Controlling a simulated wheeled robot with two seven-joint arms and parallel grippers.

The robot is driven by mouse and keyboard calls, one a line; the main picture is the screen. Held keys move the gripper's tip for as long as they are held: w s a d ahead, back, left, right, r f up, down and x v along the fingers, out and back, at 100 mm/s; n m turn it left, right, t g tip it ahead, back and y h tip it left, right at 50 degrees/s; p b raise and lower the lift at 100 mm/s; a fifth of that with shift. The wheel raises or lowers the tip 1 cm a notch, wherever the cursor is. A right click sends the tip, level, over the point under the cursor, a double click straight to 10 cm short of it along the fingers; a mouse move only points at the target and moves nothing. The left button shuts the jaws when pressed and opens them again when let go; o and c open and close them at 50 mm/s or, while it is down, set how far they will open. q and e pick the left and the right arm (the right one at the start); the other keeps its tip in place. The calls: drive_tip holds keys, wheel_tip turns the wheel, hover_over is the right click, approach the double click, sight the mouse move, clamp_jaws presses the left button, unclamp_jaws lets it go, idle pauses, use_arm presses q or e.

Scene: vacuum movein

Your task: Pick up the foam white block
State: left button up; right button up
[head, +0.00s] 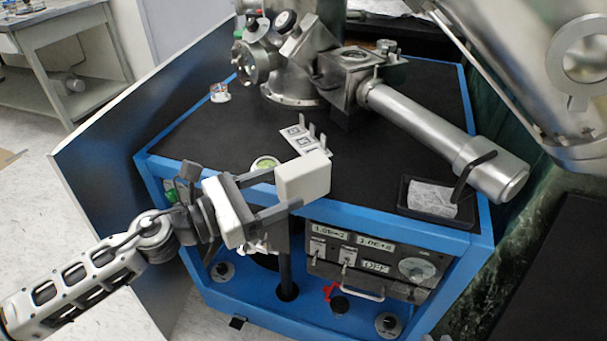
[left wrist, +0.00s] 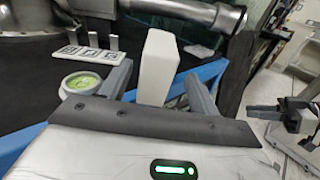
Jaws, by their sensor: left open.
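The foam white block (head: 303,177) is over the front edge of the blue-framed black table in the head view. It stands upright in the left wrist view (left wrist: 158,68). My left gripper (head: 285,190) reaches in from the left and is open. Its two dark fingers lie on either side of the block, with the block at the fingertips. The fingers also flank it in the left wrist view (left wrist: 160,88). I cannot tell whether either finger touches it. A dark part that looks like my right gripper (left wrist: 285,112) shows at the right of that view, its jaws unclear.
A white marker card (head: 305,140) with upright tabs and a round green-topped dish (head: 265,163) are close behind the block. A black tray (head: 432,212) is at the right. A metal vacuum chamber with a long tube (head: 425,125) fills the back.

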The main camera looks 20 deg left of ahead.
sight(303, 180)
use_arm(q)
drive_tip(key=p+x, duration=0.1)
drive_tip(key=x, duration=0.3)
drive_tip(key=shift+w+f, duration=0.15)
drive_tip(key=shift+w, duration=0.25)
drive_tip(key=shift+w+d+f, duration=0.15)
drive_tip(key=shift+w+d, duration=0.15)
drive_tip(key=shift+d, duration=0.05)
drive_tip(key=c, duration=1.1)
